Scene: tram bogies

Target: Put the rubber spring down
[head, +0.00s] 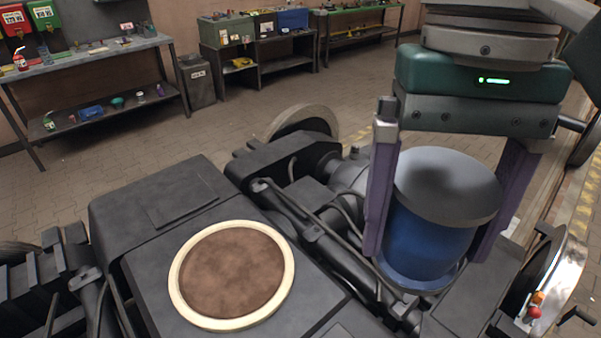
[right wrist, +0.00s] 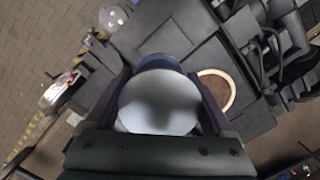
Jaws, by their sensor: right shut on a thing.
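The rubber spring is a blue cylinder with a grey top plate (head: 432,225). It is upright between the two purple fingers of my right gripper (head: 440,215), which is shut on it, at the right of the head view. The right wrist view shows its pale round top (right wrist: 160,102) between the fingers. A round brown seat with a cream ring (head: 175,278) lies on the dark bogie frame, left of the spring and apart from it. The ring also shows in the right wrist view (right wrist: 231,88), partly hidden by the gripper. My left gripper is not in view.
The dark bogie (head: 165,195) fills the foreground, with pipes and cables between the ring and the spring. A wheel (head: 303,120) stands behind. Workbenches (head: 95,50) with small items line the wall. The brick floor between is clear.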

